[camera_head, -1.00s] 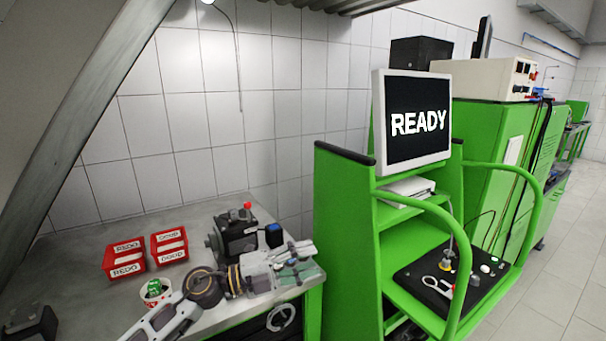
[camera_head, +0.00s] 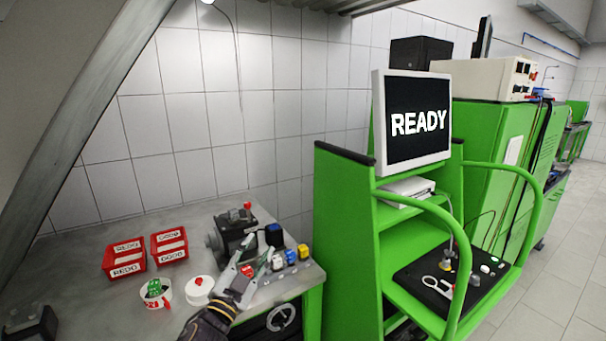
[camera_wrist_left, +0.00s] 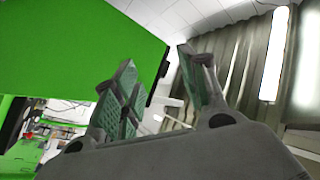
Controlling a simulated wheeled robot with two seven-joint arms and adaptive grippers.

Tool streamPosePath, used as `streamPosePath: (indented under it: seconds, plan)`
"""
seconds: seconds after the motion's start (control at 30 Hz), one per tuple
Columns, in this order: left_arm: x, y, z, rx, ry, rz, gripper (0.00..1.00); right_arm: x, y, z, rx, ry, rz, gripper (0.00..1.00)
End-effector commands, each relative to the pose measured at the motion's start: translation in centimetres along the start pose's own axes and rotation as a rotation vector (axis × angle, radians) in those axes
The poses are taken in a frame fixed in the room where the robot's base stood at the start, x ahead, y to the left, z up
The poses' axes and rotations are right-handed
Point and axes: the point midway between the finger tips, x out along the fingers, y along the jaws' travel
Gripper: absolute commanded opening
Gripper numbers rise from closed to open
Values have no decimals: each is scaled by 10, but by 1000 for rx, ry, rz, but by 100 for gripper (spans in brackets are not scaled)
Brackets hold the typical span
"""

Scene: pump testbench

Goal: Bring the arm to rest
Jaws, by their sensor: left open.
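My left gripper (camera_head: 248,262) is low over the workbench (camera_head: 100,250) in the head view, with its wrist at the bottom of the picture. Its fingers point up and away, in front of the dark pump-like unit (camera_head: 236,232). In the left wrist view my left gripper (camera_wrist_left: 163,85) has its green-padded fingers spread, with nothing seen between them. That view looks up past a green panel (camera_wrist_left: 80,50) to the ceiling. Whether the fingers touch anything on the bench cannot be told. My right gripper is in neither view.
Small blue (camera_head: 291,256) and yellow (camera_head: 304,251) blocks stand right of the gripper. A white round container (camera_head: 199,291) and a cup with green contents (camera_head: 155,293) stand left. Two red bins (camera_head: 125,259) are farther left. A green stand with a READY screen (camera_head: 418,121) is at right.

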Motion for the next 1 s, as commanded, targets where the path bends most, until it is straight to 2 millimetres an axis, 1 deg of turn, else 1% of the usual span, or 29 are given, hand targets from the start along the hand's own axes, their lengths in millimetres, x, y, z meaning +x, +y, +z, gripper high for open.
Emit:
streamPosePath:
  seconds: [0.03, 0.23, 0.47, 0.6, 0.67, 0.7, 0.87, 1.0]
  plan:
    - [-6, -1, 12, -27, -53, -13, 43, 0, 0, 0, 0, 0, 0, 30]
    - [-33, -2, 57, -119, -269, -46, 43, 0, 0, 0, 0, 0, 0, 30]
    - [-78, 9, 107, -218, -526, -47, 43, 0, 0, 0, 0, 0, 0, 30]
    - [-111, 20, 134, -274, -682, -30, 43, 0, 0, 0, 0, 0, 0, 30]
    - [-127, 26, 143, -297, -749, -19, 43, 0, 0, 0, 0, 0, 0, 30]
    - [-138, 30, 150, -313, -794, -10, 43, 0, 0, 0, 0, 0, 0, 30]
    - [-184, 48, 170, -372, -970, 37, 43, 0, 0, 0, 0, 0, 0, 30]
    - [-226, 65, 180, -423, -1120, 93, 43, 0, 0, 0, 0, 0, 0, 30]
